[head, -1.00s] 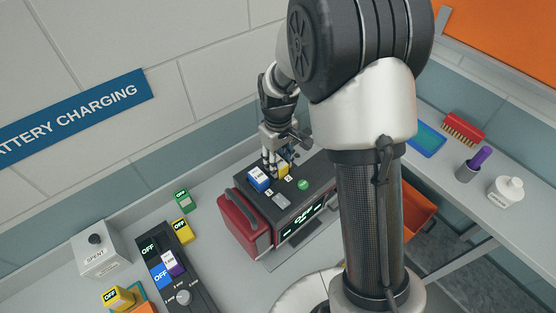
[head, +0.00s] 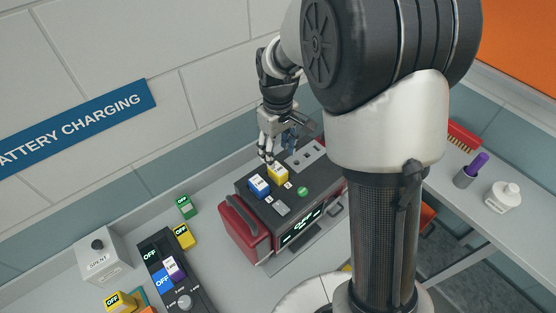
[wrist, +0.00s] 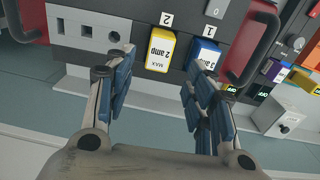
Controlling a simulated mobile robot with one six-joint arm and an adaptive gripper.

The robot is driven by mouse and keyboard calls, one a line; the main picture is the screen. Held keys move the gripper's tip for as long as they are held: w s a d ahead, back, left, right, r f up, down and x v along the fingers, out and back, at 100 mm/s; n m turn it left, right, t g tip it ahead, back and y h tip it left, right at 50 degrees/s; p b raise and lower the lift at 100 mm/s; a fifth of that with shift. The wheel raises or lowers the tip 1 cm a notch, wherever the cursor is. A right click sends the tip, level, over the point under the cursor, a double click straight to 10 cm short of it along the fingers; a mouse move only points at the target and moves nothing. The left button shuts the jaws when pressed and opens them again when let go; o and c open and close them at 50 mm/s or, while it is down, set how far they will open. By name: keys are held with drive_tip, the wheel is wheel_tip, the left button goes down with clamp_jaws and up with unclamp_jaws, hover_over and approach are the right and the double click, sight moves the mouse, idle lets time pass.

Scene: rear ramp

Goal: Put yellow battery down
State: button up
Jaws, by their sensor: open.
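The yellow battery (head: 278,174) sits upright in the slot marked 2 on top of the black charger (head: 318,190) with red sides. It also shows in the wrist view (wrist: 159,52), with a "2 amp" label. My gripper (head: 278,148) is open and empty, just above and behind the yellow battery in the head view. In the wrist view my gripper's blue-padded fingers (wrist: 163,64) are spread, one on each side of the battery, apart from it. A blue and white battery (head: 258,187) sits beside it in slot 1.
Another black unit (head: 172,275) holds batteries at lower left. Loose green (head: 185,207) and yellow (head: 183,236) batteries lie near it. A white "spent" box (head: 103,258) stands far left.

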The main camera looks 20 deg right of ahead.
drive_tip(key=s+r+m+t, duration=0.2)
drive_tip(key=s+r, duration=0.9)
drive_tip(key=r, duration=0.4)
drive_tip(key=s+m+t, duration=0.2)
drive_tip(key=s+m, duration=0.1)
drive_tip(key=s, duration=1)
drive_tip(key=shift+t, duration=0.3)
drive_tip(key=shift+r, duration=0.1)
